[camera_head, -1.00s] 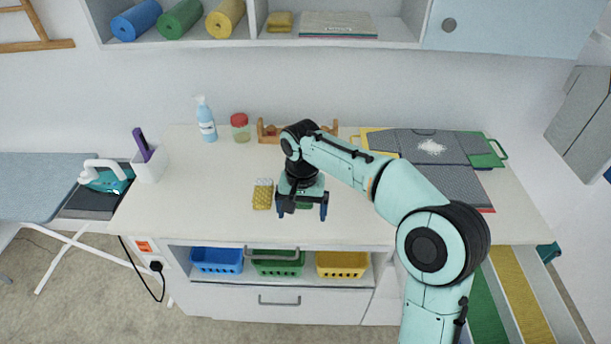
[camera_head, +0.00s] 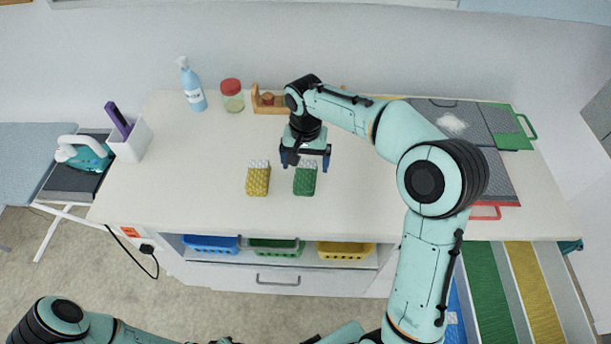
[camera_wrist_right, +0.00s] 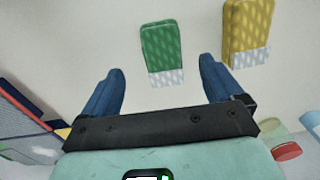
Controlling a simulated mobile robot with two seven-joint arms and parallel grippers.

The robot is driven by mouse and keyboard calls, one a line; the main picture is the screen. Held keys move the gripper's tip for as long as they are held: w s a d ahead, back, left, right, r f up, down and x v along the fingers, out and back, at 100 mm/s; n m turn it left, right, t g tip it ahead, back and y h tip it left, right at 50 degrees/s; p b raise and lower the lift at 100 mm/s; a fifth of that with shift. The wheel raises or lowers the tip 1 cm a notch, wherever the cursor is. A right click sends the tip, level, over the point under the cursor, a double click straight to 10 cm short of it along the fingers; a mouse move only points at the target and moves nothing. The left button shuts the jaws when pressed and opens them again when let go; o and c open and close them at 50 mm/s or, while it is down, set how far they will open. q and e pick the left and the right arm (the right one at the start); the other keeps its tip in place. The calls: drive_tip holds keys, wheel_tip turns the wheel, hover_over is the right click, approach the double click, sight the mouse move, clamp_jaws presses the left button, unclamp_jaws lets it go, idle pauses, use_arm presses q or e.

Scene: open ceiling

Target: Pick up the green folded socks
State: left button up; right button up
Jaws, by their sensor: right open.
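The green folded socks (camera_head: 305,181) lie on the white worktop with their white-patterned end toward the back. The yellow folded socks (camera_head: 258,180) lie just to their left. My right gripper (camera_head: 305,167) is open and empty, over the back end of the green socks. In the right wrist view, the green socks (camera_wrist_right: 164,53) show beyond and between the two blue fingertips (camera_wrist_right: 160,72), not gripped. The yellow socks (camera_wrist_right: 246,32) lie to their right there. My left arm shows at the bottom of the head view, but its gripper cannot be seen.
A spray bottle (camera_head: 193,86), a red-lidded jar (camera_head: 232,96) and a wooden rack (camera_head: 268,100) stand at the back. The worktop in front of the socks is clear.

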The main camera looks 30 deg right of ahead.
sight(305, 178)
wheel_tip(305, 178, down, 3)
wheel_tip(305, 178, down, 5)
drive_tip(key=shift+a+f, duration=0.1)
drive_tip(key=shift+a, duration=0.05)
drive_tip(key=c, duration=1)
drive_tip(key=shift+c, duration=0.2)
